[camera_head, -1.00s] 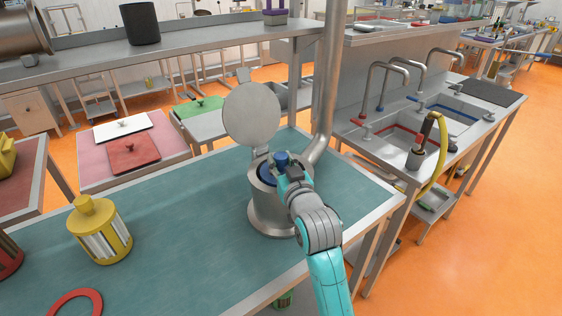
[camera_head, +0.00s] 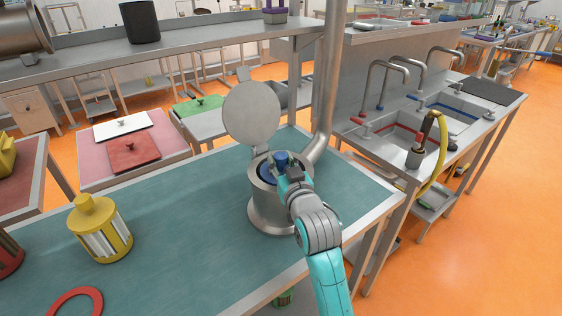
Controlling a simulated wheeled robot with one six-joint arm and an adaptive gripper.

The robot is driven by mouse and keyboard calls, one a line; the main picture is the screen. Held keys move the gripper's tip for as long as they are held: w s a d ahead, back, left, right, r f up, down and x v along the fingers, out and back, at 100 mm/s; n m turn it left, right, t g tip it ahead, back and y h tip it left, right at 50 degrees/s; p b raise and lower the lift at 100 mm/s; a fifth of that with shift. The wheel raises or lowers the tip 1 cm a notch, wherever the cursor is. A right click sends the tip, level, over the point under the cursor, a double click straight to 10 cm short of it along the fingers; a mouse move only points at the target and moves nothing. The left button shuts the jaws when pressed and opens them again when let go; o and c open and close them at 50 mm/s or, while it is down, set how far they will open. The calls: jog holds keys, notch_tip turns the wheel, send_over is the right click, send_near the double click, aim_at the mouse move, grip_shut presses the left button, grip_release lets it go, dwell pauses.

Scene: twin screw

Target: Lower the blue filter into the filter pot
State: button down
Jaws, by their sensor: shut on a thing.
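The filter pot (camera_head: 267,212) is a grey metal cylinder on the teal bench top, with its round lid (camera_head: 251,113) standing open behind it. The blue filter (camera_head: 281,158) sits in the pot's mouth, with its knob above the rim and most of its body hidden inside. My gripper (camera_head: 287,172) comes from the front right and is shut on the filter's knob. The fingers partly cover the knob, and how deep the filter sits is hard to see.
A yellow filter (camera_head: 101,232) stands on the bench (camera_head: 178,221) at the left. A red ring (camera_head: 76,303) lies near the front edge. A metal pipe (camera_head: 325,100) rises just behind the pot at right. The bench between the yellow filter and the pot is clear.

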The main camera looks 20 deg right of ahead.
jog(key=shift+f, duration=0.75)
jog(key=c, duration=0.7)
grip_release()
jog(key=s, duration=0.8)
jog(key=s+r, duration=0.1)
jog(key=s, duration=0.3)
jog(key=shift+s+r, duration=0.1)
jog(key=shift+s, duration=0.05)
